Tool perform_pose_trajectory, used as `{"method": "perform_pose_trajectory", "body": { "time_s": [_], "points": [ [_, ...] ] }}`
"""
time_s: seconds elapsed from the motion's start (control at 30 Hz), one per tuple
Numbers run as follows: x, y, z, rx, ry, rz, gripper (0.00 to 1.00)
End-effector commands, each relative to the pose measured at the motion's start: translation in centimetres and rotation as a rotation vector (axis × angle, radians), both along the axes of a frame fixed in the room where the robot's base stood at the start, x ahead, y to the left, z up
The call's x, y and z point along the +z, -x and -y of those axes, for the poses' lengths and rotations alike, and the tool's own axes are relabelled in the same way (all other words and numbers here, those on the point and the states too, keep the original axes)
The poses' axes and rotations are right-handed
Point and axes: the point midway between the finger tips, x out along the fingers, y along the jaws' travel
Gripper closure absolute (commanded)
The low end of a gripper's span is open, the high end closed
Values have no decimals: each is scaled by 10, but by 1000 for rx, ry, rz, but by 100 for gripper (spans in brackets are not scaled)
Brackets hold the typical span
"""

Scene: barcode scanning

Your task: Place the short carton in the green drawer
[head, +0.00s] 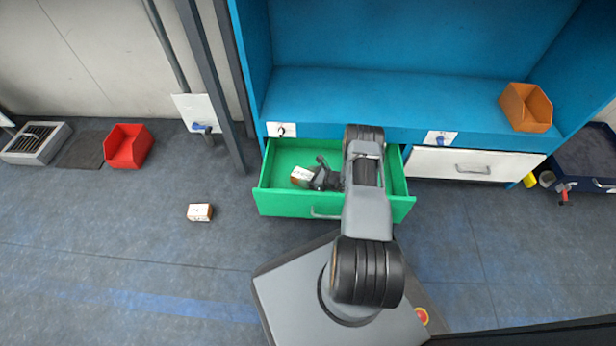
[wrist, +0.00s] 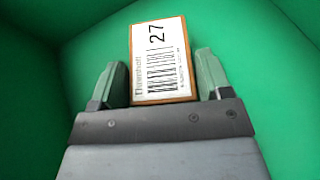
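A small carton with a white label, barcode and the number 27 (wrist: 160,58) is between the fingers of my gripper (wrist: 162,80) in the wrist view. Whether the carton touches the drawer bottom cannot be told. My arm hides the drawer's right-middle part.
Another small white and brown carton (head: 200,212) lies on the floor left of the drawer. A red bin (head: 128,147) stands on the floor farther left. An orange bin (head: 526,107) sits on the blue shelf (head: 400,92). A closed white drawer (head: 475,165) is at right.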

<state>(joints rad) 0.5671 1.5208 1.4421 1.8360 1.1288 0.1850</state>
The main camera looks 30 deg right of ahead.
Motion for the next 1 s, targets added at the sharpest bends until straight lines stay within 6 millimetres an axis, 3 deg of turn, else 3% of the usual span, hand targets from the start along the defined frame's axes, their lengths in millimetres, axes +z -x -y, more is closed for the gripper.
{"method": "perform_pose_trajectory", "body": {
  "time_s": [0.17, 0.47, 1.0],
  "points": [
    [0, 0, 0, 0, 0, 0, 11],
    [4, 0, 0, 0, 1, 1, 11],
    [33, 49, 39, 5, 3, 1, 11]
  ]
}}
